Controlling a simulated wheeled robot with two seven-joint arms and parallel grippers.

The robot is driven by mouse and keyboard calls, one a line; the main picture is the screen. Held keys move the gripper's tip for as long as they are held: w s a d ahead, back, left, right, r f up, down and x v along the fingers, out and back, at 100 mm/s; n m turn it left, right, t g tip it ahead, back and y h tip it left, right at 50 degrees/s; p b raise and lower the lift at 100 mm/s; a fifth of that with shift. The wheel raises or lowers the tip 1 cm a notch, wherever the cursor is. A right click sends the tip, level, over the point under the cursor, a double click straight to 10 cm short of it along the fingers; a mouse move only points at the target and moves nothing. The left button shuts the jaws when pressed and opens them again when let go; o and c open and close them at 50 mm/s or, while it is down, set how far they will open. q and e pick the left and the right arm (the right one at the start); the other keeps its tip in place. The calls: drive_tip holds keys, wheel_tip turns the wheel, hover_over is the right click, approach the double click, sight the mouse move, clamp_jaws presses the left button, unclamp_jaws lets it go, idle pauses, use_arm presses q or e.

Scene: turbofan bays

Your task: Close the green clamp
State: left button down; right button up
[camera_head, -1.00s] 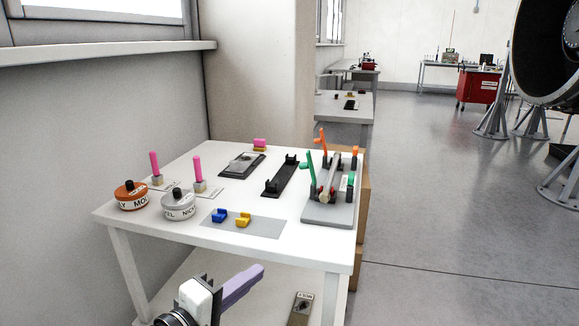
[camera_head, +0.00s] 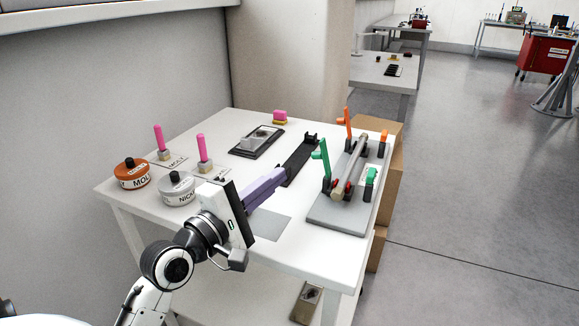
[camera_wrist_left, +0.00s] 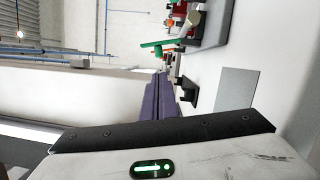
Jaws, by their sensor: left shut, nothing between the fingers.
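The green clamp (camera_head: 322,164) stands on the grey fixture plate (camera_head: 335,215) at the right of the white table, with its green handle upright. The orange clamp (camera_head: 348,126) stands behind it, also upright. A grey rod (camera_head: 350,166) lies along the fixture. My left gripper (camera_head: 281,174) is shut and empty, its purple fingers above the table to the left of the green clamp and apart from it. In the left wrist view the fingers (camera_wrist_left: 157,90) point towards the green handle (camera_wrist_left: 160,43), which lies beyond their tips. My right gripper is not in view.
A black cradle (camera_head: 300,160) lies close to my fingers. An orange tin (camera_head: 131,174), a white tin (camera_head: 177,188) and two pink-handled brushes (camera_head: 203,150) stand at the left.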

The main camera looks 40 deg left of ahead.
sight(320, 158)
use_arm(q)
drive_tip(key=w, duration=0.8)
drive_tip(key=shift+w+r, duration=0.15)
drive_tip(key=shift+r, duration=0.1)
